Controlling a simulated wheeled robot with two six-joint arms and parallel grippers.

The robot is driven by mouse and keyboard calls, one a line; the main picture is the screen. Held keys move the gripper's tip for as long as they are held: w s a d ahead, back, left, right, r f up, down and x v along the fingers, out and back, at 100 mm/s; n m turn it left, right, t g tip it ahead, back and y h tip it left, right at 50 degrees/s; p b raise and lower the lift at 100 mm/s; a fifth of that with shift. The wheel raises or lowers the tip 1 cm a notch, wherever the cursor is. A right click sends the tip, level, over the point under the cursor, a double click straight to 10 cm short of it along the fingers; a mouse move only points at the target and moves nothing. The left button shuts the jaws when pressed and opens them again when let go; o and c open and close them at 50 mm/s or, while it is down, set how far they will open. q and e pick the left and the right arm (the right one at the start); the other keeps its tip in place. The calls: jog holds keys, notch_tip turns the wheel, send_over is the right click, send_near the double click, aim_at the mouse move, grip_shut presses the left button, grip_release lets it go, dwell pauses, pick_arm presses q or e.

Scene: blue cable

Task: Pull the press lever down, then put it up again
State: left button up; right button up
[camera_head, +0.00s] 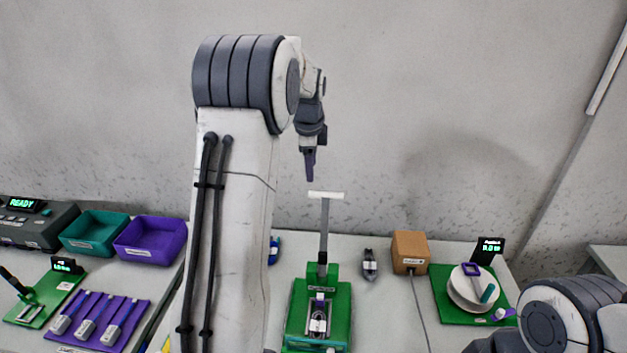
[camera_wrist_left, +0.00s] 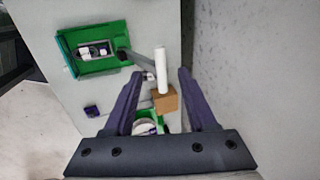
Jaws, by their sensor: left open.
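The press (camera_head: 318,312) is a green frame on the table, with a grey lever arm standing upright from its back. A white crossbar handle (camera_head: 326,195) tops the lever. My left gripper (camera_head: 309,178) points down, just above and slightly left of the handle. In the left wrist view the white handle (camera_wrist_left: 160,70) shows between the open fingers (camera_wrist_left: 158,80), with the green press (camera_wrist_left: 92,50) at the upper left. I cannot tell whether the fingers touch the handle. A small cable item (camera_head: 318,322) lies in the press. My right gripper is not visible; only part of that arm shows at lower right.
A brown box (camera_head: 410,250) and a grey device (camera_head: 370,265) stand right of the press. A green board (camera_head: 447,305) holds a white spool (camera_head: 465,299). Teal (camera_head: 95,233) and purple (camera_head: 150,240) bins sit at left. A wall is behind the table.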

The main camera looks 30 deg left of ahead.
aim_at(313, 192)
pick_arm(q)
jog(key=p+x, duration=0.3)
jog(key=x, duration=0.7)
grip_shut()
jog(key=shift+d, duration=0.1)
dwell(1.1)
